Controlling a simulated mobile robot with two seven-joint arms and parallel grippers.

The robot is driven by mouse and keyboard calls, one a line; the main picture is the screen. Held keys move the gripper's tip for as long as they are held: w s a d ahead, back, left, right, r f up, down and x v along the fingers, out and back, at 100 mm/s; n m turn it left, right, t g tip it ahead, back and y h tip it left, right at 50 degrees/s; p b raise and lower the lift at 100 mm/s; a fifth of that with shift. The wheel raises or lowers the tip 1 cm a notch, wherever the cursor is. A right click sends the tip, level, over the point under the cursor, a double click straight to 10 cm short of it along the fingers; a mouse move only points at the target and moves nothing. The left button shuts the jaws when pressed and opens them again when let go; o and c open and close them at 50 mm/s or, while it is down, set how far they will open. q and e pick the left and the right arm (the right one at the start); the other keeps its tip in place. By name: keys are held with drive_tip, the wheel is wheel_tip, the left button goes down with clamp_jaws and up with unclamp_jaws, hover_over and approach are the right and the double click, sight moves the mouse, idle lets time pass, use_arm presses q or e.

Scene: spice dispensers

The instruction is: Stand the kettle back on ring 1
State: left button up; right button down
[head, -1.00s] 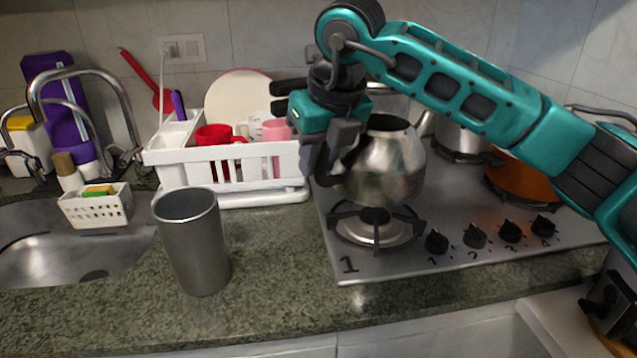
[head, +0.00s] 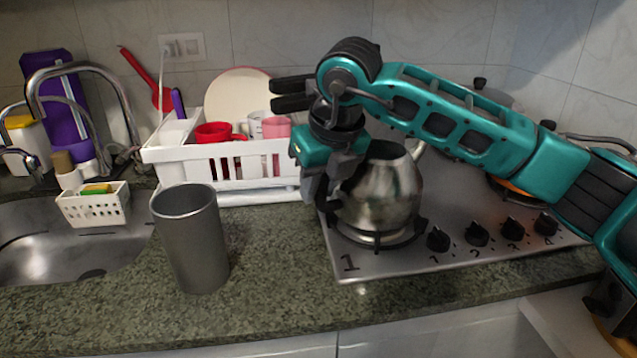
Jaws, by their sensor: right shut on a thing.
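The kettle (head: 383,200) is a shiny metal pot with an open top and a spout at its right. It is upright over ring 1 (head: 377,243), the front-left burner beside the printed "1". Its base meets the black pan support and looks to be resting on it, though a tiny gap cannot be ruled out. My right gripper (head: 330,190) is at the kettle's left side, shut on the kettle; its handle is mostly hidden by the gripper. My left gripper is not in view.
A grey metal cup (head: 190,240) stands on the counter left of the hob (head: 460,258). A white dish rack (head: 225,168) with mugs and a plate is behind. Several knobs line the hob front. Other pots behind are largely hidden by my arm. A sink (head: 60,245) is at left.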

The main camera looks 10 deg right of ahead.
drive_tip(key=c, duration=1.4)
unclamp_jaws()
drive_tip(key=shift+f, duration=0.15)
drive_tip(key=o, duration=0.5)
drive_tip(key=shift+c, duration=0.2)
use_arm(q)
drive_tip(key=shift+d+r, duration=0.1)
use_arm(e)
drive_tip(key=shift+r, duration=0.3)
use_arm(q)
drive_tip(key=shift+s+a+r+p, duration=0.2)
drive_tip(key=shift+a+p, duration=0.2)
drive_tip(key=shift+p, duration=0.45)
use_arm(e)
drive_tip(key=v, duration=1.2)
drive_tip(key=shift+r, duration=0.35)
drive_tip(key=shift+s, duration=0.1)
drive_tip(key=shift+f, duration=0.1)
